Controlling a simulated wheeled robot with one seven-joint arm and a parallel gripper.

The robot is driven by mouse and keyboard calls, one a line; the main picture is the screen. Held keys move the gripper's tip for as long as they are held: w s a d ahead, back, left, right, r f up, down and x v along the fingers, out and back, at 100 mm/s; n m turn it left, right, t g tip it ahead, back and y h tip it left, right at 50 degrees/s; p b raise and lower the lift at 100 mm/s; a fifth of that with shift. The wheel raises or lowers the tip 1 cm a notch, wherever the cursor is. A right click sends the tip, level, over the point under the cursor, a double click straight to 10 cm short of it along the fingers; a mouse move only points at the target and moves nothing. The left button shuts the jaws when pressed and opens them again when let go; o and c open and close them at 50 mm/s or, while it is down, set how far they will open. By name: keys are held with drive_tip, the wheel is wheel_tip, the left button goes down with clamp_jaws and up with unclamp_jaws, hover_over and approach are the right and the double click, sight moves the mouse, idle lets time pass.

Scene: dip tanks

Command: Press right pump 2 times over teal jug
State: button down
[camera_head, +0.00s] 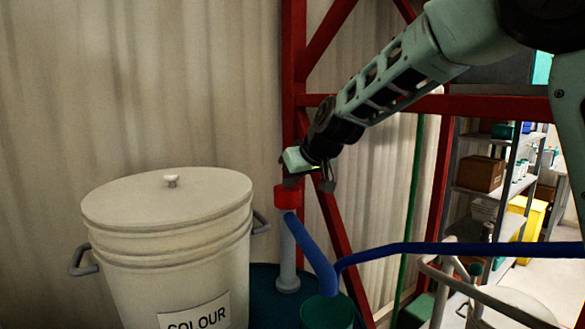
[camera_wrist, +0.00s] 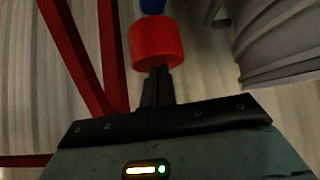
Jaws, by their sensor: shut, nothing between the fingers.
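A pump with a red cap (camera_head: 287,196), a grey upright body (camera_head: 288,255) and a blue spout (camera_head: 316,250) stands right of the white bin. The spout slopes down to the right, toward the teal jug (camera_head: 328,312) at the bottom edge. The jug is partly cut off by the frame. My gripper (camera_head: 291,181) is shut and empty, with its fingertips right at the top of the red cap. In the wrist view the shut fingertips (camera_wrist: 158,72) meet the edge of the red cap (camera_wrist: 156,42) in the picture; I cannot tell whether they touch it.
A large white lidded bin (camera_head: 168,240) marked COLOUR stands close on the left. Red frame posts (camera_head: 293,90) rise behind the pump. A blue bar (camera_head: 460,248) crosses to the right. Shelves with boxes (camera_head: 480,174) stand farther back at the right.

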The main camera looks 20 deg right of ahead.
sight(293, 190)
drive_tip(key=shift+r+p, duration=0.1)
drive_tip(key=shift+p, duration=0.3)
wheel_tip(293, 190, up, 4)
drive_tip(key=p, duration=0.3)
drive_tip(key=shift+r, duration=0.2)
drive_tip(key=b+v, duration=0.4)
drive_tip(key=v, duration=0.5)
drive_tip(key=shift+s, duration=0.35)
drive_tip(key=shift+d, duration=0.1)
drive_tip(key=s+a+f+n+g+b, duration=0.1)
drive_tip(key=s+a+f+g, duration=0.2)
drive_tip(key=s+a+f, duration=0.35)
drive_tip(key=s+a+f+n+g+b, duration=0.15)
drive_tip(key=s+a+f, duration=0.25)
drive_tip(key=s+f, duration=0.6)
drive_tip(key=s+f+n+g+h, duration=0.1)
drive_tip(key=s+f+g, duration=0.1)
drive_tip(key=s+f, duration=0.4)
drive_tip(key=s+d+f+g+h, duration=0.1)
drive_tip(key=s+f, duration=0.5)
drive_tip(key=s, duration=0.6)
drive_tip(key=shift+s+d+n+g, duration=0.2)
drive_tip(key=shift+s+n+g, duration=0.15)
drive_tip(key=shift+g, duration=0.2)
drive_tip(key=shift+r, duration=0.1)
idle(0.6)
